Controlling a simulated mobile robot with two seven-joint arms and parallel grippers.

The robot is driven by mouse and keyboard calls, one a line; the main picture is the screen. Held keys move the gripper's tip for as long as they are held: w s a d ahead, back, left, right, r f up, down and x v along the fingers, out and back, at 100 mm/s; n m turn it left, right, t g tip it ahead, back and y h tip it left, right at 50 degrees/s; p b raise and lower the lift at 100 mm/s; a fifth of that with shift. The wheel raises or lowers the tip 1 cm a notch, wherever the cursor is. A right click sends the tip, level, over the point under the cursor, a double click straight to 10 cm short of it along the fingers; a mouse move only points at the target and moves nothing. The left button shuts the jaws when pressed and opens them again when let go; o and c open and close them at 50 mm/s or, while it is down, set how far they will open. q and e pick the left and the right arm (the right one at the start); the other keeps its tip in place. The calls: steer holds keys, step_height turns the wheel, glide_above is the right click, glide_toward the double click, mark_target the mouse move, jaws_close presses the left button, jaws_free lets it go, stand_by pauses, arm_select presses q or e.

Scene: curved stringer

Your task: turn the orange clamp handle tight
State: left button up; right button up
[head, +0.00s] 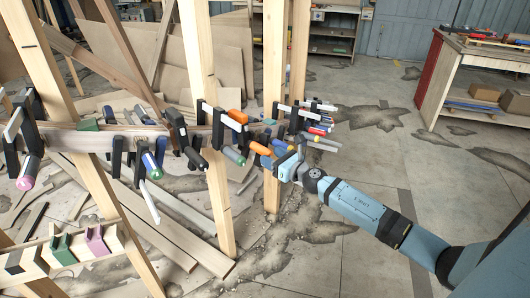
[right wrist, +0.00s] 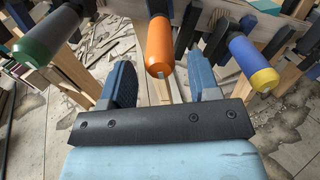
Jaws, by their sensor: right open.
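The orange clamp handle (right wrist: 159,47) stands in the middle of the right wrist view, pointing towards the camera. It also shows in the head view (head: 260,149), just beyond my right gripper. My right gripper (right wrist: 163,80) is open, one blue finger on each side of the handle's near end. I see gaps between the fingers and the handle; whether its tip is fully between the pads I cannot tell. In the head view my right gripper (head: 276,163) reaches in from the right, its fingers partly hidden among the clamps. My left gripper is not in view.
A green handle (right wrist: 45,35) is close on the left and a blue-and-yellow handle (right wrist: 252,60) on the right. Several clamps line the curved wooden stringer (head: 75,140), held by upright posts (head: 205,60). A workbench (head: 460,85) stands far right. The floor between is open.

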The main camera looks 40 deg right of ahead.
mark_target(258, 149)
steer(key=shift+x, duration=1.8)
steer(key=c, duration=0.9)
